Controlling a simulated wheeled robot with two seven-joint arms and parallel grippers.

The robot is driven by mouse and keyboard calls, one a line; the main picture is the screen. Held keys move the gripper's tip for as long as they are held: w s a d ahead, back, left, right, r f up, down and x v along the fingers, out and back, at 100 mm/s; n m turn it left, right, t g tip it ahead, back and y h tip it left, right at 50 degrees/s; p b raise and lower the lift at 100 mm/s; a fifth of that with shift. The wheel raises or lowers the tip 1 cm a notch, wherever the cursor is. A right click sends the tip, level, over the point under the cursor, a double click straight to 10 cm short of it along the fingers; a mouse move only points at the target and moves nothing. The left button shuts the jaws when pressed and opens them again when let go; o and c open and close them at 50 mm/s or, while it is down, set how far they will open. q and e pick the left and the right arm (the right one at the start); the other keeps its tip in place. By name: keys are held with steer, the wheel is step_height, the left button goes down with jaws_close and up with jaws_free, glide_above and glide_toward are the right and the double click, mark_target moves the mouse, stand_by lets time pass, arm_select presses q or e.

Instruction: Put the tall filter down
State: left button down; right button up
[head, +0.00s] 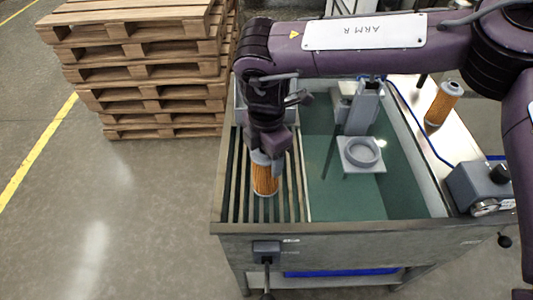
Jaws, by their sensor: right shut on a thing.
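A tall orange filter (265,180) with a pale grey top is upright at the slatted rack on the left side of the wash basin. My right gripper (266,155) is shut on its top from above. The filter's lower end is at the slats (239,200); I cannot tell whether it touches them. A second orange filter (441,104) with a grey cap stands on the ledge right of the basin. My left gripper is not in view.
The basin (345,205) has a green floor and holds a grey fixture with a round ring (362,153). A grey box with a black knob (482,186) sits on the right ledge. Stacked wooden pallets (145,65) stand behind left. The floor at left is clear.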

steer(key=shift+f, duration=0.2)
steer(key=o, duration=1.3)
steer(key=shift+r, duration=0.25)
step_height(320, 180, up, 12)
steer(key=shift+f+b, duration=0.1)
steer(key=shift+b, duration=0.35)
steer(key=shift+s+f, duration=0.1)
